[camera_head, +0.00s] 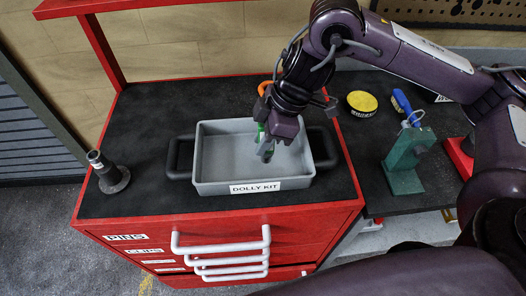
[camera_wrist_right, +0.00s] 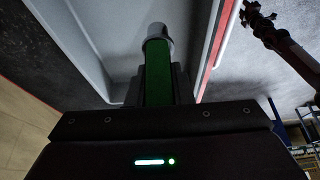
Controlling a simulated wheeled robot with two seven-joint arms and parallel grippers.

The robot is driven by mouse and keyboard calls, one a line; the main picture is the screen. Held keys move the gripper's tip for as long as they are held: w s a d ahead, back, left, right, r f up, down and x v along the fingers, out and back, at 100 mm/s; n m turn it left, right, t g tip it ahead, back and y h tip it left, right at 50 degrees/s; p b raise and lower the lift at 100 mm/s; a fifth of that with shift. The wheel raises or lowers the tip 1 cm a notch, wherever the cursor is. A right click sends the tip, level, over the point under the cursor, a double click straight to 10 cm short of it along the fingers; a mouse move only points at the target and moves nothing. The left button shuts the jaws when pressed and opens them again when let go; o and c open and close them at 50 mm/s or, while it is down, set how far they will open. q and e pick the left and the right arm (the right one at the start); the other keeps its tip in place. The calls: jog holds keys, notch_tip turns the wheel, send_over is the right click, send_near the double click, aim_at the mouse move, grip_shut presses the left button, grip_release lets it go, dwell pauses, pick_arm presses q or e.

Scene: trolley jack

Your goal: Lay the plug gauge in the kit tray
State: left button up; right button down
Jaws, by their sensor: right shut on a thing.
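The kit tray (camera_head: 218,178) is a grey open box with dark side handles and a "DOLLY KIT" label, on the black top of the red cabinet. My right gripper (camera_head: 266,143) is over the inside of the tray, pointing down. It is shut on the plug gauge (camera_head: 261,134), which has a green handle. In the right wrist view the gauge (camera_wrist_right: 158,75) sticks out of the jaws, with a grey metal end against the tray's grey inside. I cannot tell whether the gauge touches the tray floor. My left gripper is not in view.
A dark flanged post (camera_head: 108,174) stands on the cabinet's left end. To the right, a dark bench holds a green stand (camera_head: 404,163), a yellow-topped round tin (camera_head: 361,103) and a blue-handled tool (camera_head: 402,102). The cabinet top left of the tray is mostly clear.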

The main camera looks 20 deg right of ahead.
jog(key=shift+f+b, duration=0.45)
jog(key=shift+f, duration=1.5)
jog(key=shift+f, duration=0.15)
jog(key=c, duration=1.3)
grip_release()
jog(key=p+v, duration=0.3)
jog(key=v, duration=0.9)
